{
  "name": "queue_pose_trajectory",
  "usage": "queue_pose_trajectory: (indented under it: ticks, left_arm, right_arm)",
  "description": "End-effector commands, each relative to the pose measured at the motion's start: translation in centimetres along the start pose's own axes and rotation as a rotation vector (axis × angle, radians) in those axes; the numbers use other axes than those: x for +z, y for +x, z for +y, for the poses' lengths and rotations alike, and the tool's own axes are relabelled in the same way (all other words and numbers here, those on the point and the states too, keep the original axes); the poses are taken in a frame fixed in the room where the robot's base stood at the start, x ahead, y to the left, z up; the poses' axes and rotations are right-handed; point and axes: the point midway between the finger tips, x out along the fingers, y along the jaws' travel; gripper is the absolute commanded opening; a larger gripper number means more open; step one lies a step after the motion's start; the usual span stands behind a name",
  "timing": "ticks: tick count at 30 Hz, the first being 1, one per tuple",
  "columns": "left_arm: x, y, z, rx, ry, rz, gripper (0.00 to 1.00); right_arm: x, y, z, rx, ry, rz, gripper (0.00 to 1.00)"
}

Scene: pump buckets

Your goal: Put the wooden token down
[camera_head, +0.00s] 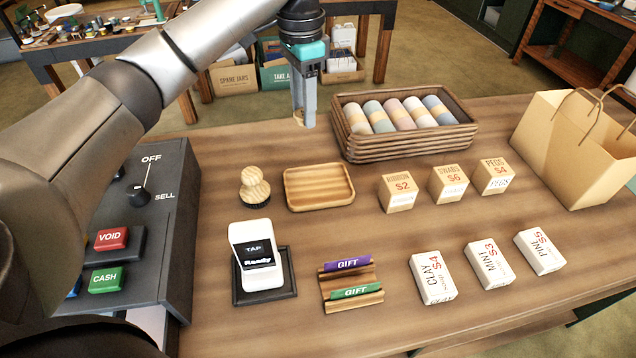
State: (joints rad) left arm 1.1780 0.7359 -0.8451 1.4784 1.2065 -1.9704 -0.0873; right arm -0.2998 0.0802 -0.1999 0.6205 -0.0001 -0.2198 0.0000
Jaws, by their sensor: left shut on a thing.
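My left gripper (304,115) comes in from the upper left and points down near the back edge of the wooden counter (230,285). It is shut on the wooden token (298,117), a small tan piece showing at the left side of the fingertips and mostly hidden by them. I cannot tell whether the token touches the counter. A shallow wooden tray (319,204) lies in front of the gripper and is empty. My right gripper is not in view.
A slatted crate (400,150) of rolled cloths stands just right of the gripper. A wooden-handled brush (254,187), card reader (258,255), gift-card stand (353,303), labelled boxes (448,184) and paper bag (570,150) occupy the counter. A till (165,235) is at left.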

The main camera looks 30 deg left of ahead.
Motion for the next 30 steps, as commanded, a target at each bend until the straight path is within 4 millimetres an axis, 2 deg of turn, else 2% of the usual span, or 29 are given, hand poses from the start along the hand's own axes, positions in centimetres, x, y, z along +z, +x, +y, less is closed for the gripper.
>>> queue_pose_trajectory:
  ticks: [5,8,18,21,30]
  left_arm:
    - [0.1,-0.3,-0.9,0.005,0.047,-0.004,0.00]
    - [0.1,0.8,-1.0,0.007,0.055,-0.006,0.00]
    - [0.2,9.7,-0.9,0.008,0.055,-0.007,0.00]
    - [0.2,11.8,-0.9,0.007,0.054,-0.007,0.00]
    - [0.2,14.8,-0.9,0.006,0.055,-0.005,0.00]
  right_arm:
    - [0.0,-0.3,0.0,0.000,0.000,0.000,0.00]
    - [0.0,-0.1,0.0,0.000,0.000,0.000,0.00]
    - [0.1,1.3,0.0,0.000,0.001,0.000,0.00]
    - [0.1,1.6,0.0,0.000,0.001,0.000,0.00]
    - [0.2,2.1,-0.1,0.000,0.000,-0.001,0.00]
